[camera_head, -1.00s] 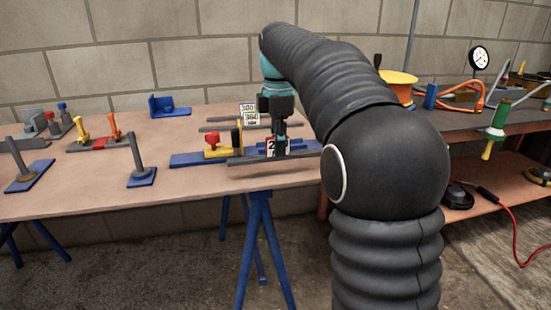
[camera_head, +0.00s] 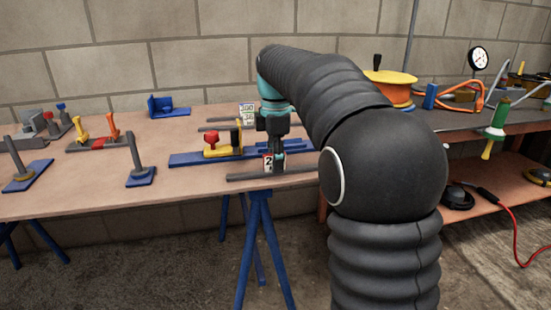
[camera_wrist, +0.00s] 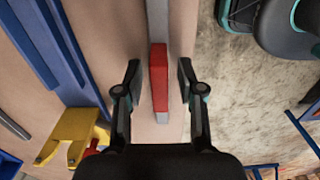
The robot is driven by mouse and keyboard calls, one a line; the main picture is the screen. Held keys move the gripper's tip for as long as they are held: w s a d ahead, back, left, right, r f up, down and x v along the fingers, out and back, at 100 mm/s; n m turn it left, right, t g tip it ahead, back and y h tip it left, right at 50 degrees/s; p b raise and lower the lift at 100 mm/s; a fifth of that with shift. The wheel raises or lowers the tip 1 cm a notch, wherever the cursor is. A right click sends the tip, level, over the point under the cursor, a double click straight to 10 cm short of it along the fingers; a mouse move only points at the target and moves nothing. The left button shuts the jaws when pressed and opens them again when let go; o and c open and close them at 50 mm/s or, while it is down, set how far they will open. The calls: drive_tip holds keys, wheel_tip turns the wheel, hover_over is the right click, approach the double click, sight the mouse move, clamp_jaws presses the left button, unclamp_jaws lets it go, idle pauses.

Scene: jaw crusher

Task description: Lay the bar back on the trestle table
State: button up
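A dark grey bar (camera_head: 242,177) lies along the front edge of the trestle table (camera_head: 90,195). In the wrist view the bar (camera_wrist: 157,22) runs lengthwise, with the tag's red top (camera_wrist: 159,78) between my fingers. My gripper (camera_wrist: 157,75) has its fingers apart, with a gap on each side of the bar. In the head view my gripper (camera_head: 277,160) is just above the bar, pointing down. The bar's right end is close to my arm.
A blue fixture (camera_head: 190,159) with a yellow clamp (camera_head: 225,150) lies behind the bar; the clamp also shows in the wrist view (camera_wrist: 72,135). Two more bars (camera_head: 222,127) with tags lie further back. Blue stands (camera_head: 140,176) are at left. The table's front edge is close.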

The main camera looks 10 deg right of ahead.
wheel_tip(320, 180, up, 12)
drive_tip(key=p, duration=0.1)
drive_tip(key=shift+p, duration=0.4)
idle(0.3)
drive_tip(key=shift+r, duration=0.1)
drive_tip(key=s+f+m+t, duration=0.25)
drive_tip(key=s+m, duration=0.25)
drive_tip(key=s, duration=0.3)
drive_tip(key=s+f+m+t, duration=0.1)
drive_tip(key=s+f+m, duration=0.2)
drive_tip(key=s+m, duration=0.35)
drive_tip(key=s+f+m+t, duration=0.2)
drive_tip(key=s+f+m, duration=0.4)
drive_tip(key=s+f, duration=0.8)
drive_tip(key=shift+s, duration=0.25)
drive_tip(key=shift+m, duration=0.25)
